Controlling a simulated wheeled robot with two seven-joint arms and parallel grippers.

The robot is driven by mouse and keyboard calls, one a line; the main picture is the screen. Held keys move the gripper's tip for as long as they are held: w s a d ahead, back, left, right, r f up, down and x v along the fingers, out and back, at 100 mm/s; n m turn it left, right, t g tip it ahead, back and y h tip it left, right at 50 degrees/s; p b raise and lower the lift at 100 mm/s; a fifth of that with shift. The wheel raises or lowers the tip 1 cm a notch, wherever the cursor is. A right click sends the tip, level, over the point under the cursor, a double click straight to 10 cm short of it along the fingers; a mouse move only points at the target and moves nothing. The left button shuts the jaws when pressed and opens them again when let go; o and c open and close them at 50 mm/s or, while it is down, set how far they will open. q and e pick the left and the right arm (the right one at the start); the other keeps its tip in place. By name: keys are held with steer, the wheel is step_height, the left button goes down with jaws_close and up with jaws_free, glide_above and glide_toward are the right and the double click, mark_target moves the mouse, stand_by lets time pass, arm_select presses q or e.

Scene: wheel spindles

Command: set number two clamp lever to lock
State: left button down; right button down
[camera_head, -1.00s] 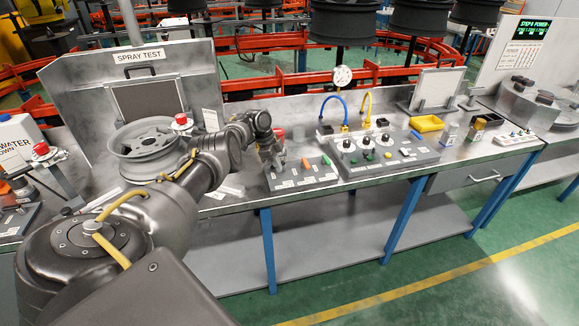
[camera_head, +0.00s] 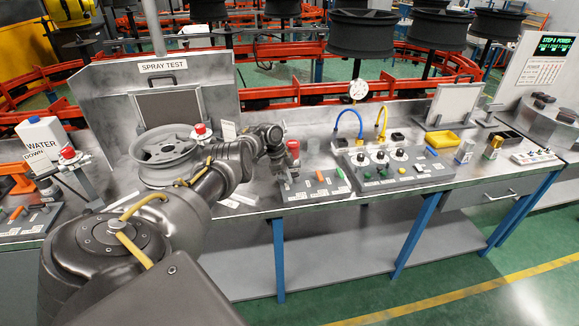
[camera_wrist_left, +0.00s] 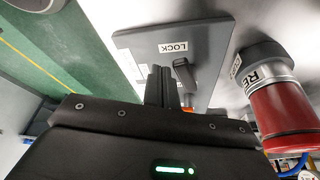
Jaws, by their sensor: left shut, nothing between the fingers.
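A grey lever panel (camera_head: 310,192) lies at the bench's front edge in the head view, with an orange lever (camera_head: 320,176) and a green lever (camera_head: 341,173) on it. My left gripper (camera_head: 286,176) is at the panel's left end, shut and empty. In the left wrist view its fingers (camera_wrist_left: 161,86) are together over the panel (camera_wrist_left: 140,40), beside a black lever (camera_wrist_left: 184,73) near a LOCK label (camera_wrist_left: 173,47). I cannot tell whether they touch. Part of an orange lever (camera_wrist_left: 188,109) shows behind the gripper. I cannot read the levers' numbers. My right gripper is not in view.
A red-topped cylinder (camera_wrist_left: 283,112) stands close beside the panel; its red top (camera_head: 293,147) shows behind the gripper in the head view. A control box (camera_head: 390,170) with knobs is to the right. A wheel (camera_head: 165,155) sits in the spray test station at left.

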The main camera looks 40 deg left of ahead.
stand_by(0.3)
arm_select(q)
steer(key=w+a+r+p, duration=0.1)
steer(key=a+r+p, duration=0.1)
steer(key=r, duration=0.7)
steer(key=shift+a+r, duration=0.2)
steer(key=shift+a, duration=0.35)
steer(key=shift+w, duration=0.1)
